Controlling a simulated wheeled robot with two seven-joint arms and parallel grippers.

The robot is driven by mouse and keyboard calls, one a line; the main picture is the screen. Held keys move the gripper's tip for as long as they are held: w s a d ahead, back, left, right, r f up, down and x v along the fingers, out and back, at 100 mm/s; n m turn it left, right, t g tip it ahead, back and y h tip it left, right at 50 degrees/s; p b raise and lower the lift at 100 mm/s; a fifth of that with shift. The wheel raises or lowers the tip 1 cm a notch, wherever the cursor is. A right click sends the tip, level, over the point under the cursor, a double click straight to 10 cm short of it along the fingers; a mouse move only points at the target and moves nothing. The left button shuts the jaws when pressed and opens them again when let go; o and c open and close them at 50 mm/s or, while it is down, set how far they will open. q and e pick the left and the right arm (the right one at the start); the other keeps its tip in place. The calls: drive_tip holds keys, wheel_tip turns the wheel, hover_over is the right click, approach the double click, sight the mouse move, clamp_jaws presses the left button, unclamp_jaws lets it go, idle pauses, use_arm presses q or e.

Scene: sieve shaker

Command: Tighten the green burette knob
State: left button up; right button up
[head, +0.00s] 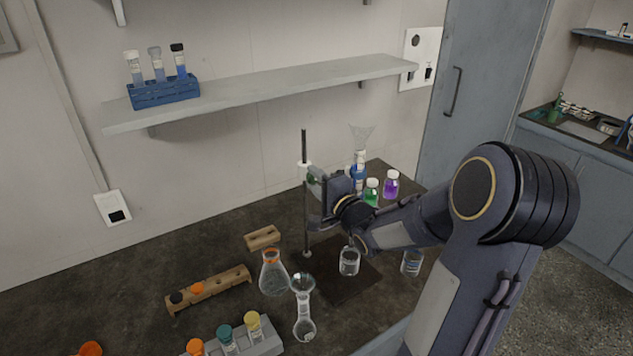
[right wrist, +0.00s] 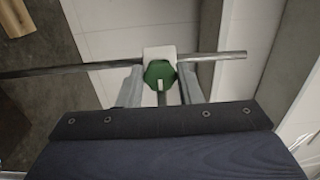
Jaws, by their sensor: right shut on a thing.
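The green knob (right wrist: 158,74) sits on a white clamp block (right wrist: 159,54) on a metal rod (right wrist: 100,66) in the right wrist view. My right gripper (right wrist: 160,88) has its two fingers on either side of the knob, shut on it. In the head view the white clamp (head: 304,171) is on the upright rod (head: 304,145), with my right gripper (head: 317,183) against its right side. The knob is mostly hidden there by the fingers. My left gripper is not in view.
A beaker (head: 349,262) stands on a dark plate (head: 330,283) below my right gripper. Bottles with green (head: 371,192) and purple (head: 391,185) liquid stand behind it. Two flasks (head: 273,272) (head: 304,318) stand in front. A wall shelf (head: 260,92) holds a blue tube rack (head: 163,92).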

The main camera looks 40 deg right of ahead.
idle(0.4)
drive_tip(key=o, duration=1)
drive_tip(key=shift+c, duration=0.2)
drive_tip(key=s+b, duration=0.1)
drive_tip(key=s, duration=0.6)
drive_tip(key=shift+s+a+b, duration=0.35)
drive_tip(key=shift+s+a, duration=0.05)
drive_tip(key=shift+a, duration=0.05)
